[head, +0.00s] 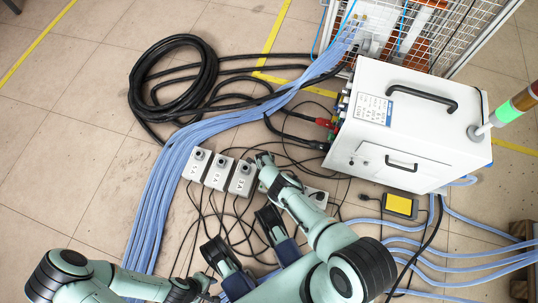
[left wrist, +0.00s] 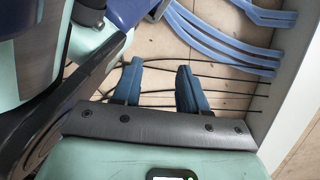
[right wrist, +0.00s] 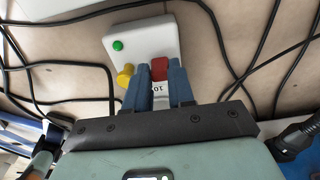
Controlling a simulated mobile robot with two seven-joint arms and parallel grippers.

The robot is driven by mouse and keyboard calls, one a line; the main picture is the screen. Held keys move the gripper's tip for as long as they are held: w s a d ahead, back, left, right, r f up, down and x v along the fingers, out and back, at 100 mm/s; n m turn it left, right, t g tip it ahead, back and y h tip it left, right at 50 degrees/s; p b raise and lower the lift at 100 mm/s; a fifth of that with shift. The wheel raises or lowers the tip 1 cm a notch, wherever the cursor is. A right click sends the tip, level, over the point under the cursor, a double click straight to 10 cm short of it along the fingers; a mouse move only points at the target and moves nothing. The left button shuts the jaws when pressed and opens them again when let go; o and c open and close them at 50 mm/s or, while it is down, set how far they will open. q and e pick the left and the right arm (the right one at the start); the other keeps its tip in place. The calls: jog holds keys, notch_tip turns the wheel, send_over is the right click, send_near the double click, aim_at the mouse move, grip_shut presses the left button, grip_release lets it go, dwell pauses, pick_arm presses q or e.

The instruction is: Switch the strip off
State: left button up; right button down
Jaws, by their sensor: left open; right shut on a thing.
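In the right wrist view a small pale box (right wrist: 140,48) lies on the floor. It has a green lamp (right wrist: 117,46), a yellow knob (right wrist: 125,76) and a red part (right wrist: 159,68). My right gripper (right wrist: 157,66) is at the box, its blue fingers closed around the red part. In the head view my right arm hides this spot, and a pale box (head: 317,196) shows partly beside that arm. I cannot tell whether it is the same box. My left gripper (left wrist: 160,68) is open and empty above the floor cables, at the bottom of the head view.
Grey switch boxes (head: 218,173) stand in a row left of my right arm. A white cabinet (head: 405,125) stands at the right with a yellow-faced device (head: 400,206) beside it. Blue hoses (head: 160,205), a black cable coil (head: 150,85) and thin cables cover much floor.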

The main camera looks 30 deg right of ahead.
jog(key=c, duration=1.2)
grip_release()
jog(key=shift+c, duration=0.2)
jog(key=shift+r, duration=0.1)
pick_arm(q)
jog(key=w+d+r+t+p, duration=0.2)
jog(key=w+r+t+p, duration=0.2)
jog(key=w+r+p, duration=0.3)
jog(key=w+r, duration=0.2)
jog(key=w, duration=0.3)
jog(key=shift+r+m, duration=0.35)
jog(key=shift+m, duration=0.05)
pick_arm(e)
notch_tip(320, 180, up, 13)
jog(key=w, duration=0.1)
jog(key=shift+a, duration=0.4)
pick_arm(q)
jog(key=shift+s, duration=0.1)
pick_arm(e)
jog(key=shift+r, duration=0.1)
